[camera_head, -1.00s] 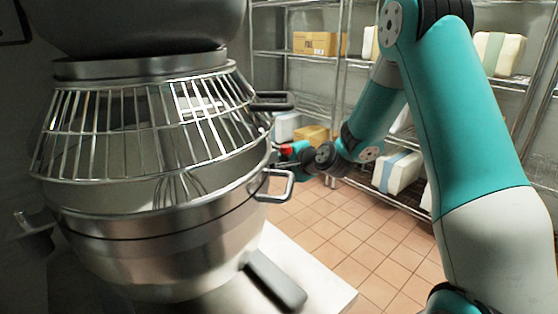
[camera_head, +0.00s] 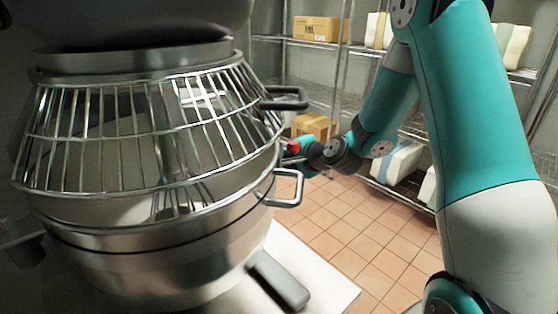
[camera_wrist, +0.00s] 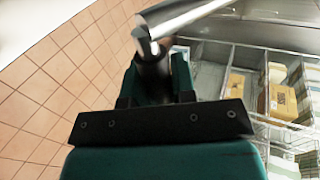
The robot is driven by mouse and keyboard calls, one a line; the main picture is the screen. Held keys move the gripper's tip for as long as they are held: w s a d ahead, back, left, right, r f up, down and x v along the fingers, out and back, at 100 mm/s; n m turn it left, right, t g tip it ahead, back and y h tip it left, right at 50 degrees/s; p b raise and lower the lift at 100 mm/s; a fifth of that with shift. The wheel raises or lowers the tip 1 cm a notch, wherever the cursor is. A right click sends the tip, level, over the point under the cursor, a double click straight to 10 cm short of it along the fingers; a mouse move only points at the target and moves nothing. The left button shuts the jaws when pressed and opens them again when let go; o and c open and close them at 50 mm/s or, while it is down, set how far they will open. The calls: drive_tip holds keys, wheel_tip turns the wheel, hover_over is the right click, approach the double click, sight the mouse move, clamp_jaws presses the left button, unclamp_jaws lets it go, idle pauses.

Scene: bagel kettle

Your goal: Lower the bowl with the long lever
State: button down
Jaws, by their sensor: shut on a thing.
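The large steel mixer bowl (camera_head: 165,262) sits under the wire guard (camera_head: 150,115) in the head view, its rim close below the guard. A side handle (camera_head: 285,190) sticks out at its right. My gripper (camera_head: 291,158) is at the right edge of the bowl and guard, its tips partly hidden there. In the wrist view, my gripper (camera_wrist: 154,62) is shut on the long lever (camera_wrist: 188,14), a shiny metal bar running up and to the right. A small red part (camera_head: 293,146) shows beside the gripper in the head view.
Wire shelving (camera_head: 345,95) with boxes and wrapped packs stands behind my arm. A dark handle (camera_head: 284,98) juts from the guard's right side. A grey pedal-like part (camera_head: 278,280) lies on the white base (camera_head: 325,280). Tiled floor (camera_head: 350,225) lies open to the right.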

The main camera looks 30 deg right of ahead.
drive_tip(key=shift+w+d+r+t, duration=0.1)
drive_tip(key=shift+w+r+t, duration=0.05)
drive_tip(key=shift+r, duration=0.55)
drive_tip(key=shift+w+r+t, duration=0.1)
drive_tip(key=shift+r+t, duration=0.05)
drive_tip(key=shift+r, duration=0.55)
drive_tip(key=c, duration=0.9)
unclamp_jaws()
drive_tip(key=shift+s+r, duration=0.1)
drive_tip(key=shift+c, duration=0.2)
drive_tip(key=shift+s+r, duration=0.15)
drive_tip(key=shift+s, duration=0.2)
drive_tip(key=shift+s+f, duration=0.35)
drive_tip(key=shift+f, duration=0.25)
drive_tip(key=r+b+v, duration=0.1)
drive_tip(key=b+v, duration=0.7)
drive_tip(key=v, duration=1.3)
drive_tip(key=shift+a, duration=0.2)
drive_tip(key=shift+w, duration=0.15)
